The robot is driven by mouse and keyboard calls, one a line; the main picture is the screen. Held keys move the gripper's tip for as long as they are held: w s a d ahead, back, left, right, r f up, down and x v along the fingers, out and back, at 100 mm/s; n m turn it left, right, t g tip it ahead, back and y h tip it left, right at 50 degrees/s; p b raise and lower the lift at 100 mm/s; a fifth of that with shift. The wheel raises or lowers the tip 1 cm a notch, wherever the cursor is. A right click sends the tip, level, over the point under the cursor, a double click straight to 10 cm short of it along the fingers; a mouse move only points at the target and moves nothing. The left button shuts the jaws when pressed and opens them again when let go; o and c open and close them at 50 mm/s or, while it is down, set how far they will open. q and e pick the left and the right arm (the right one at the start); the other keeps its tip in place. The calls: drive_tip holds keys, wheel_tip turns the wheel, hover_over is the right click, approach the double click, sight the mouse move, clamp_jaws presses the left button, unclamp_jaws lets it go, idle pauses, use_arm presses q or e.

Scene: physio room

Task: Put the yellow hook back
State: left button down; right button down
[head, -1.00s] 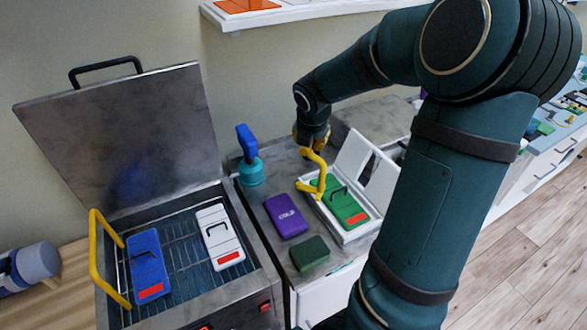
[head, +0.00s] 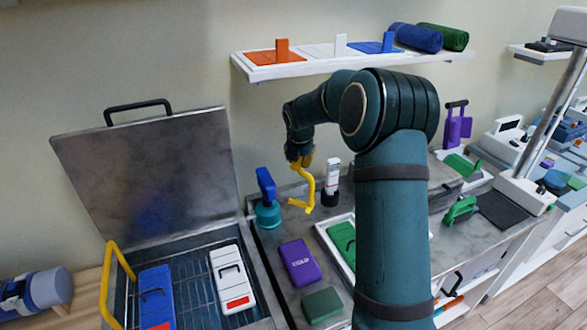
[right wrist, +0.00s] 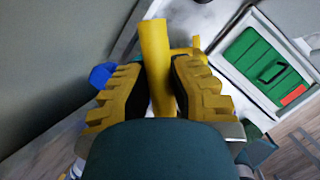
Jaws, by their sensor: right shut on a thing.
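The yellow hook (head: 307,187) hangs below my right gripper (head: 299,160) in the head view, above the grey counter and left of the white tray. In the right wrist view the hook's yellow bar (right wrist: 155,55) runs between the two ridged yellow fingers of my right gripper (right wrist: 160,88), which are shut on it. Its bent end lies beyond the fingers and is partly hidden. My left gripper is not in view.
A blue handle in a teal holder (head: 268,214) stands left of the hook, and a white device in a black base (head: 331,190) stands right. A purple COLD pack (head: 300,262) and dark green block (head: 322,305) lie in front. The open steel bath (head: 262,280) is left.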

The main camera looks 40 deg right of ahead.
drive_tip(key=w+d+f, duration=0.1)
drive_tip(key=w+f, duration=0.3)
drive_tip(key=f, duration=0.3)
drive_tip(key=shift+w+d, duration=0.2)
drive_tip(key=shift+w, duration=0.05)
idle(0.3)
drive_tip(key=c, duration=1)
unclamp_jaws()
drive_tip(key=shift+f, duration=0.15)
